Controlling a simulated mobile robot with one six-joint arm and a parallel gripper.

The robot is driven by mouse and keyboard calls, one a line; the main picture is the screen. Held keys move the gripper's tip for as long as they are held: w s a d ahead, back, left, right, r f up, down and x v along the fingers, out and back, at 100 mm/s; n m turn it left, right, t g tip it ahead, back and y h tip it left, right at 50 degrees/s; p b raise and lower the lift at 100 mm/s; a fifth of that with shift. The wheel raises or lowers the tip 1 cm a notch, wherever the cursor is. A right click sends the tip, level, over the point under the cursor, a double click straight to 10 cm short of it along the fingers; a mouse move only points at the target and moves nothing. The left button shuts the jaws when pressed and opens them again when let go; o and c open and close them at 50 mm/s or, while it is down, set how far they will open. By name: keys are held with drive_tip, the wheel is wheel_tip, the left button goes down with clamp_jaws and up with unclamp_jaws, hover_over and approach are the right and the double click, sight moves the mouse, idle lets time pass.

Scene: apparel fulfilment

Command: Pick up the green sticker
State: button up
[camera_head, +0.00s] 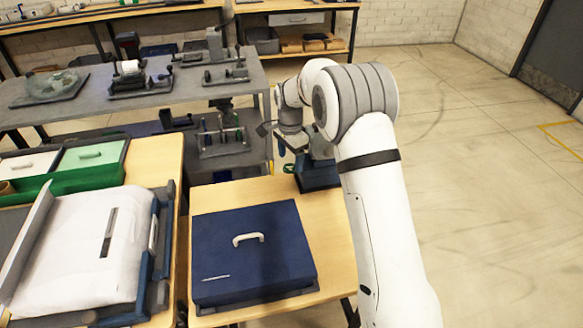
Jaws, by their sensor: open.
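No green sticker can be made out for certain. A small green item (289,168) shows at the left edge of a dark blue box (320,181), just below my gripper; it is too small to tell what it is. My gripper (294,155) points down at the far right corner of the light wood table (335,225). It is open, and its fingertips are small and partly lost against the dark box. I cannot tell whether it touches anything.
A large dark blue case (275,262) with a white handle fills the table's front. At the left, a second table holds a white package (75,245) and a green bin (75,180) with a light green lid. A grey bench (190,105) with fixtures stands behind. Floor at right is clear.

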sight(290, 168)
drive_tip(key=shift+f, duration=1)
drive_tip(key=shift+f, duration=0.25)
drive_tip(key=c, duration=0.8)
